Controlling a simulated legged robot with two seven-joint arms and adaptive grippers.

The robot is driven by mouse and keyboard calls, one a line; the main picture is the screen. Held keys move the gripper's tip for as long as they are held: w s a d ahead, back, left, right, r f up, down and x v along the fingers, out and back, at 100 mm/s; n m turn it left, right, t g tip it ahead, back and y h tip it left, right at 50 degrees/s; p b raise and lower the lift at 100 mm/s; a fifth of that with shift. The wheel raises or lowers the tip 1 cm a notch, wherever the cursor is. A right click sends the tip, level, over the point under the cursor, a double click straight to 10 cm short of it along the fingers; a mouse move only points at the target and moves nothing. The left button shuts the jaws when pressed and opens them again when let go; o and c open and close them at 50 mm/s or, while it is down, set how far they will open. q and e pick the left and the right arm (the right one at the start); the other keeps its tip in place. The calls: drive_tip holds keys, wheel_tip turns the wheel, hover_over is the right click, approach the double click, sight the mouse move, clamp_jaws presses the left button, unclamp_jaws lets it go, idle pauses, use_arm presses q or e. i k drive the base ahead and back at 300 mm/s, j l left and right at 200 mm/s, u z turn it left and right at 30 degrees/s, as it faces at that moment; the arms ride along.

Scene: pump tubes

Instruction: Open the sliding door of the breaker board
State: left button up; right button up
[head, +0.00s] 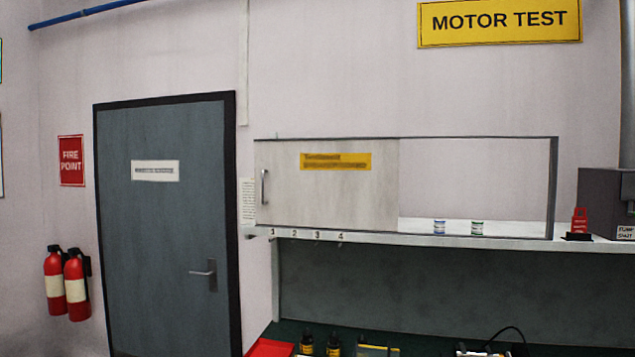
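The breaker board (480,137) is a wide, shallow framed box on the wall above a shelf. Its pale grey sliding door (330,195) covers the left half or so of the frame. The door has a vertical metal handle (264,187) near its left edge and a yellow label (336,161) with blurred text. Neither of my grippers is in view.
A shelf (520,243) with numbered hooks runs beneath the board. Below it is a dark green bench with bottles (333,345) and a red tray (270,348). A grey door (165,240) and fire extinguishers (76,286) are at left. A red item (579,221) stands on the shelf at right.

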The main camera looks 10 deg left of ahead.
sight(352, 185)
drive_tip(key=i+j+z, duration=0.1)
drive_tip(key=i+j, duration=0.35)
drive_tip(key=i+j+z, duration=0.15)
drive_tip(key=i+j, duration=0.3)
drive_tip(key=j, duration=0.25)
